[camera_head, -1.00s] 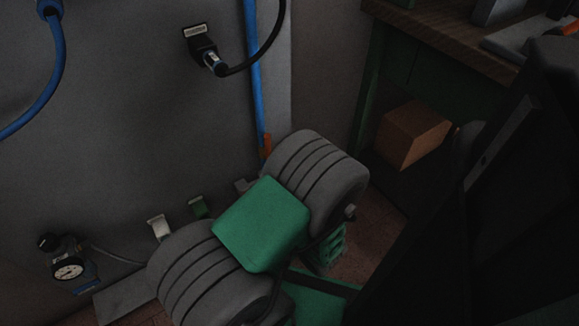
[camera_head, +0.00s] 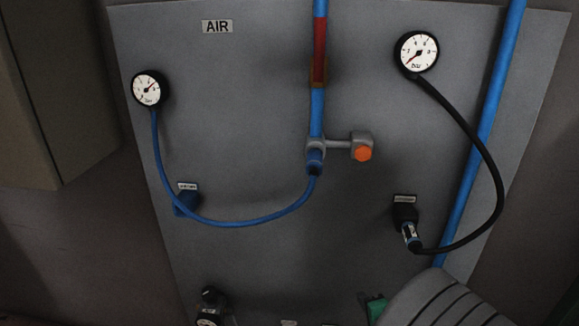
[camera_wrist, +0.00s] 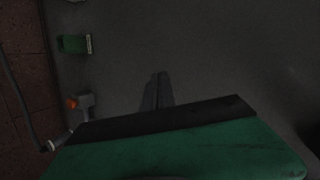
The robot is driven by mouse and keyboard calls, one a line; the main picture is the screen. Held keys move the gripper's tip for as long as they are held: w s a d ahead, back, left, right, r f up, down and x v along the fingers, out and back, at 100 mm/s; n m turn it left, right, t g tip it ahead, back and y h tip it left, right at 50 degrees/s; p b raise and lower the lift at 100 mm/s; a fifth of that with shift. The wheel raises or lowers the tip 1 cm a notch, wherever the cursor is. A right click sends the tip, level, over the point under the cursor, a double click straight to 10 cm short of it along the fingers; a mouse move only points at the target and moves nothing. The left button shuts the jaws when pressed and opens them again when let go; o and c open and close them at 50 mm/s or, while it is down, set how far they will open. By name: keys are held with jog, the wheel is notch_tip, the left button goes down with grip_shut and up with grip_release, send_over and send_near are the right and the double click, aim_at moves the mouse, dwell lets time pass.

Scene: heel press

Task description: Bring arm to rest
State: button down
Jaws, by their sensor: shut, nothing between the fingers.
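My gripper (camera_wrist: 158,91) shows in the wrist view as two narrow dark fingers side by side. They are shut, with nothing visible between them. A black bar and a green surface fill the lower part of that view, and I cannot tell whether they belong to my gripper. The gripper cannot be made out in the head view.
The head view shows a grey panel (camera_head: 250,100) with a left gauge (camera_head: 148,89), a right gauge (camera_head: 416,52), a blue hose (camera_head: 240,222), a black hose (camera_head: 475,135) and an orange-capped valve (camera_head: 363,153). A beige box (camera_head: 60,90) stands at upper left.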

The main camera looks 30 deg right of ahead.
jog(key=w+a+r+n+g+y+p, duration=0.3)
jog(key=w+a+r+n+p, duration=0.1)
jog(key=a+r+n+p, duration=0.35)
jog(key=w+a+r+n+g+y+p, duration=0.2)
jog(key=w+a+r+n+y+p, duration=0.3)
jog(key=a+r, duration=0.5)
jog(key=s+a+r+n+g+h+p, duration=0.1)
jog(key=s+a+r+n+p, duration=0.2)
jog(key=a+r, duration=0.4)
jog(key=s+a+r+n+g+h+p, duration=0.1)
jog(key=a+r+n+p, duration=0.5)
jog(key=r, duration=0.6)
jog(key=shift+s+a+g+h+p, duration=0.3)
jog(key=shift+s+a+g+p, duration=0.15)
jog(key=shift+s+a+g, duration=0.45)
